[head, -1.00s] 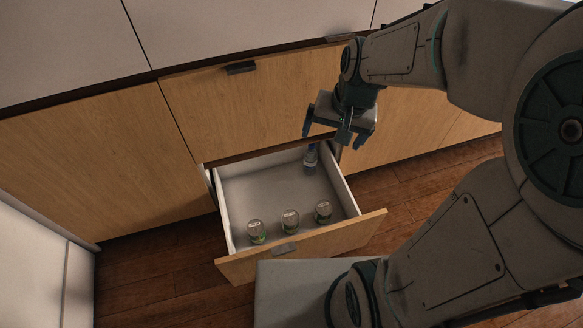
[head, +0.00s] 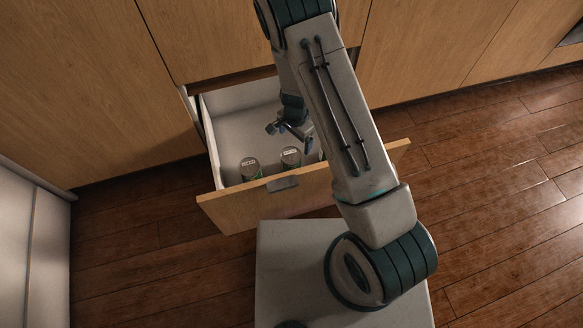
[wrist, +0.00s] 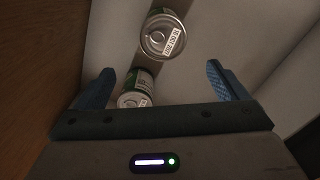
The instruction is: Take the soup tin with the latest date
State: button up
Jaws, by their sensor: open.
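Soup tins with pale lids and green on their sides stand in a row near the front of the open drawer. The left tin (head: 250,167) and middle tin (head: 290,157) show in the head view; the right one is almost wholly hidden behind my arm. My gripper (head: 290,135) is open and empty inside the drawer space, just behind the middle tin. In the wrist view, one tin (wrist: 162,38) lies ahead of the fingertips, and another tin (wrist: 136,92) shows between the fingers, partly hidden by the gripper body. Their lids bear printed labels too small to read surely.
The drawer (head: 240,203) is pulled out, its front panel and side walls close around the tins. Its floor behind the tins looks bare where visible. Closed wooden cabinet fronts (head: 430,50) stand behind. The wooden floor (head: 500,200) at right is clear.

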aim_at(294, 155)
notch_tip(294, 155, down, 10)
jog(key=b, duration=0.3)
jog(key=shift+f, duration=0.15)
jog(key=shift+a+f+b, duration=0.2)
jog(key=shift+f+b, duration=0.4)
jog(key=shift+f, duration=0.25)
jog(key=shift+a+f+b, duration=0.25)
jog(key=shift+f+b, duration=0.35)
jog(key=shift+f, duration=0.3)
jog(key=shift+a+f+b, duration=0.2)
jog(key=shift+f+b, duration=0.4)
jog(key=shift+f, duration=0.25)
jog(key=shift+s, duration=0.1)
jog(key=shift+c, duration=0.3)
jog(key=shift+r, duration=0.1)
jog(key=c, duration=1.3)
